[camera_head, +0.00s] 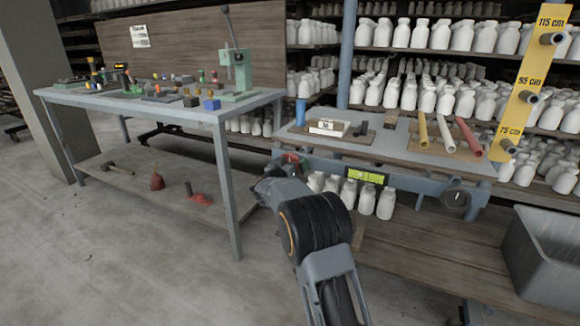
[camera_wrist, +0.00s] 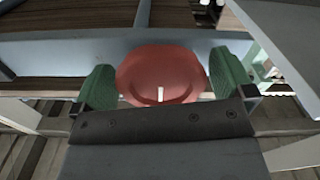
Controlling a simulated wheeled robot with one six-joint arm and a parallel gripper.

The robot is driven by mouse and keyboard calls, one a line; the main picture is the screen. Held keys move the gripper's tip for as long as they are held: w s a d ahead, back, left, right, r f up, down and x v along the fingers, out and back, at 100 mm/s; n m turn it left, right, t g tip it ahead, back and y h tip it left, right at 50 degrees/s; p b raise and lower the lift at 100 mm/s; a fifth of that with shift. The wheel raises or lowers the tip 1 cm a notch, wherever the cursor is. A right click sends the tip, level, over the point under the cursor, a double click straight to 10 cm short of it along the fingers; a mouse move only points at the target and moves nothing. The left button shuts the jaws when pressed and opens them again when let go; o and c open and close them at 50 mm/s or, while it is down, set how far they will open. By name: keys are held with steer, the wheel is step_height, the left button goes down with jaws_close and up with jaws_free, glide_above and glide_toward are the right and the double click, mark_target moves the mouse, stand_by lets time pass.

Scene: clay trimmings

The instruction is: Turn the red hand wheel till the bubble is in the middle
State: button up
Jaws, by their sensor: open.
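The red hand wheel (camera_wrist: 158,72) fills the middle of the wrist view, with a short white mark near its lower edge. My gripper (camera_wrist: 162,64) is open, with one green finger pad on each side of the wheel. The left pad is very near the rim and the right pad is close too; I cannot tell whether either touches. In the head view a small part of the wheel (camera_head: 291,158) shows beyond my wrist, at the left end of the blue-grey bench's front. The yellow-green level vial (camera_head: 366,176) sits on the bench's front rail. Its bubble is too small to place surely.
The bench top (camera_head: 395,142) holds a white block, a blue cylinder and several coloured rods. A black knob (camera_head: 455,199) is on the bench's right front. A worktable (camera_head: 190,113) with small parts stands left. A grey bin (camera_head: 548,250) stands at the right.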

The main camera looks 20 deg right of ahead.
steer(key=shift+c, duration=0.4)
steer(key=c, duration=0.7)
steer(key=shift+m, duration=0.3)
